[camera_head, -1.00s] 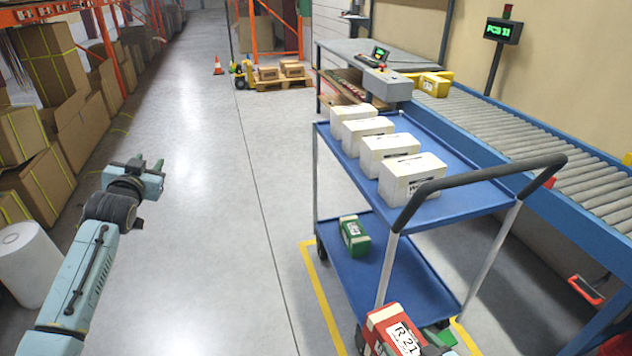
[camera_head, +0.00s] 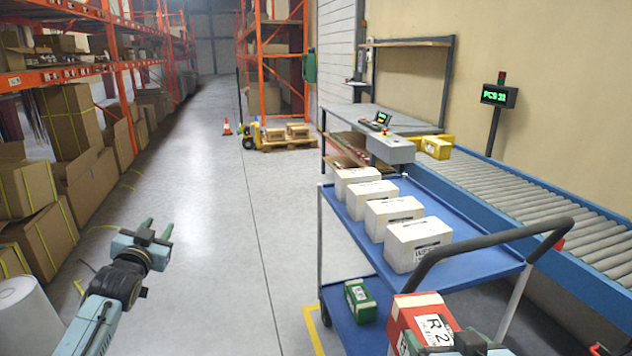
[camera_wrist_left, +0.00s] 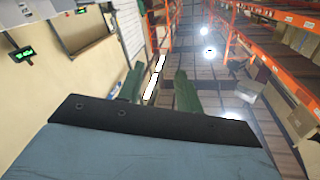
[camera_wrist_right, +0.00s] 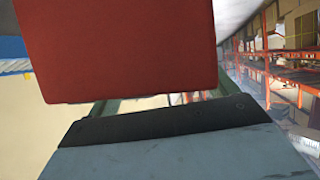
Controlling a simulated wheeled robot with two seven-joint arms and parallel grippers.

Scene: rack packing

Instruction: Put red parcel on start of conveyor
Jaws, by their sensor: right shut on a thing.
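The red parcel (camera_head: 421,318), with a white label, shows at the bottom right of the head view, in front of the blue cart. It also fills the upper part of the right wrist view (camera_wrist_right: 120,50). My right gripper (camera_head: 465,348) is shut on it; its fingertips are mostly hidden. My left gripper (camera_head: 155,236) is open and empty over the floor at left; its two green fingers stand apart in the left wrist view (camera_wrist_left: 160,90). The roller conveyor (camera_head: 510,192) runs along the right wall, beyond the cart.
The blue cart (camera_head: 462,258) with a black handle (camera_head: 480,236) stands between me and the conveyor. Several white boxes (camera_head: 418,244) stand on its top shelf, a green parcel (camera_head: 360,300) on the lower. A yellow parcel (camera_head: 437,148) lies near the conveyor's far end. The left aisle is clear.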

